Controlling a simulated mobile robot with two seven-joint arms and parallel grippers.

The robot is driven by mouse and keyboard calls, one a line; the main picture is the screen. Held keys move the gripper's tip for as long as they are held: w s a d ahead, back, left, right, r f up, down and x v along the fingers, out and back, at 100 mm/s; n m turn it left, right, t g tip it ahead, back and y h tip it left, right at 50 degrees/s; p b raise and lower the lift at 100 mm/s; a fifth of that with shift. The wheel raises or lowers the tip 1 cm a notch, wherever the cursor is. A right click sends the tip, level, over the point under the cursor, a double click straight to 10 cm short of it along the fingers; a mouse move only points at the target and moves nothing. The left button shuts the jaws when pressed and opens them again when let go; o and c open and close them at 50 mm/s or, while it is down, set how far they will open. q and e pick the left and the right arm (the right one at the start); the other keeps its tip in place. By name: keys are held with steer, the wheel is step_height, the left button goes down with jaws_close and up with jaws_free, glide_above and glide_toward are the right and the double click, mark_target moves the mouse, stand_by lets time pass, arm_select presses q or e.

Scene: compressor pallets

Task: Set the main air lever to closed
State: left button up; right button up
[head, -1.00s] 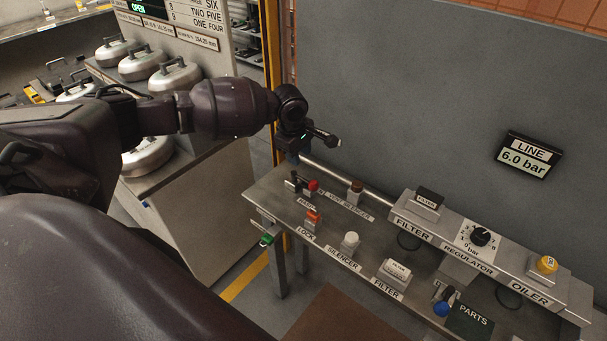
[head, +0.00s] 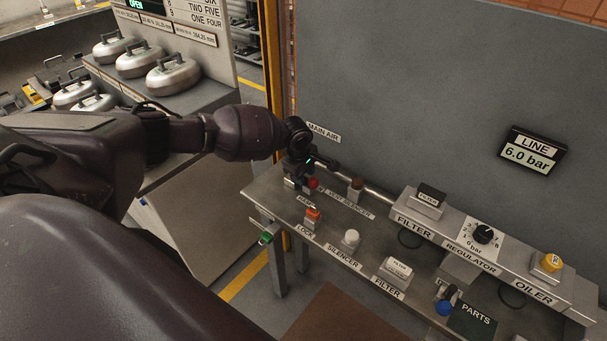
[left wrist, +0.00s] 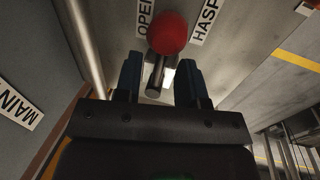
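The main air lever shows a red ball knob (head: 313,183) at the left end of the bench in the head view, partly hidden by my gripper. In the left wrist view the red knob (left wrist: 167,33) sits beside the OPEN label (left wrist: 145,17), with a short metal rod (left wrist: 156,76) below it in the picture. My left gripper (head: 298,178) is right over the lever. In the left wrist view its two fingers (left wrist: 159,72) are apart, with the rod showing in the gap and the knob just beyond the tips. I cannot tell whether they touch it. My right gripper is not in view.
The bench carries an orange lock piece (head: 313,214), a white silencer (head: 350,239), filters and a regulator (head: 482,234). The wall display (head: 531,151) reads LINE 6.0 bar. A MAIN AIR sign (head: 323,132) is on the wall.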

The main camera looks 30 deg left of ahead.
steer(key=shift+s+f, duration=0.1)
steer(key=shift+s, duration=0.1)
arm_select(q)
steer(key=shift+c, duration=0.2)
jaws_close()
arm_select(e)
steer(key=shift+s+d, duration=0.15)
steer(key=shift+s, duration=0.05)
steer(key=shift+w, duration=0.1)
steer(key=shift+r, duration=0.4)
